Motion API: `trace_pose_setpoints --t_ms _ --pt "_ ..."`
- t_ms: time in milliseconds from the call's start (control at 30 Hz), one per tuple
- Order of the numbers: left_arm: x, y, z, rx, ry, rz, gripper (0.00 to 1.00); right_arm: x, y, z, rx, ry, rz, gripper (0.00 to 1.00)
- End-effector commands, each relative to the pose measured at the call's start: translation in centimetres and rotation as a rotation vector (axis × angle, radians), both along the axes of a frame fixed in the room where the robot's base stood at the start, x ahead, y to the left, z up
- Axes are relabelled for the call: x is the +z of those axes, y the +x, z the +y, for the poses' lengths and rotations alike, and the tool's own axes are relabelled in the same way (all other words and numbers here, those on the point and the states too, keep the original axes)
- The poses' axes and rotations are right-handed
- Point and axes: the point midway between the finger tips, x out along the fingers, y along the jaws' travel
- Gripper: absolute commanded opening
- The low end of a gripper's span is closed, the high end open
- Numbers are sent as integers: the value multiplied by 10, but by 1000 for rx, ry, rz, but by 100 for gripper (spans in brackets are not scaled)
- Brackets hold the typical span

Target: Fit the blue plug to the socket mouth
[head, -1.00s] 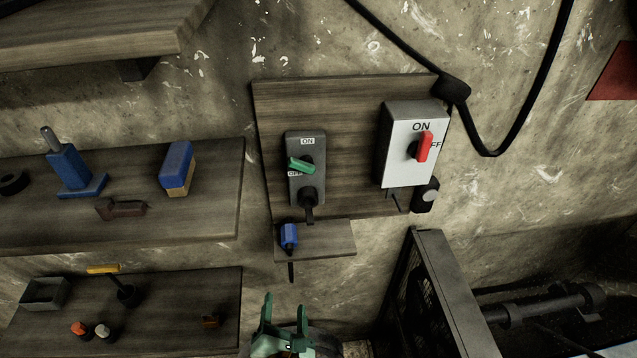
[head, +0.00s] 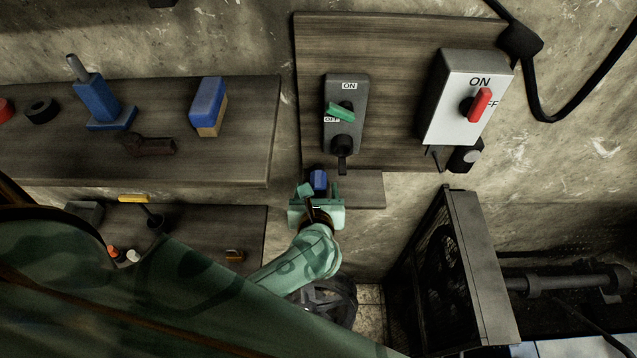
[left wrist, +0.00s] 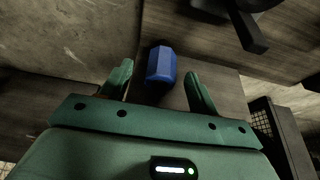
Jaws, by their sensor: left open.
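The blue plug (head: 318,181) sits on the small wooden shelf (head: 362,190) under the switch board. In the left wrist view the plug (left wrist: 161,64) appears between my spread fingers, with a gap on each side. My left gripper (head: 320,191) is open and empty at the shelf's front, and partly hides the plug. I cannot tell how deep the plug is between the fingers. Above the plug is the grey switch box (head: 346,95) with a green lever. A dark round fitting that looks like the socket mouth (head: 342,146) is at its lower end. My right gripper is not in view.
A white box with a red switch (head: 466,97) hangs to the right. A black mesh-sided cabinet (head: 462,265) stands at lower right. The left shelf (head: 240,150) carries a blue stand (head: 97,105) and a blue block (head: 209,102). Bare wall lies right of the small shelf.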

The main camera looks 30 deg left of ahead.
Motion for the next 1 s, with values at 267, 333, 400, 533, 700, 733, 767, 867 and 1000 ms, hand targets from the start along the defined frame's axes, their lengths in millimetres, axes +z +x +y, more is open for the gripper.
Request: trace_pose_setpoints --t_ms 267,333,400,533,700,733,767,867,1000 --pt "-18 36 14 -1 5 0 61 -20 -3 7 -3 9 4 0" --pt "-18 39 15 -1 3 0 61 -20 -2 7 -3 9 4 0" --pt "-17 39 16 -1 2 0 61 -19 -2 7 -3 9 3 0" --pt "-17 38 15 -1 2 0 58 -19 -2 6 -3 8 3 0" --pt "-17 38 15 -1 2 0 11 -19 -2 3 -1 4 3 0" --pt "-17 38 15 -1 2 0 10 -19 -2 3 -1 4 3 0" --pt "-17 38 15 0 2 0 10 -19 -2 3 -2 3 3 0" --pt "-17 38 15 -1 2 0 10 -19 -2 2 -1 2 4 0" --pt "-16 38 15 0 2 0 10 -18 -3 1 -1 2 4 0"
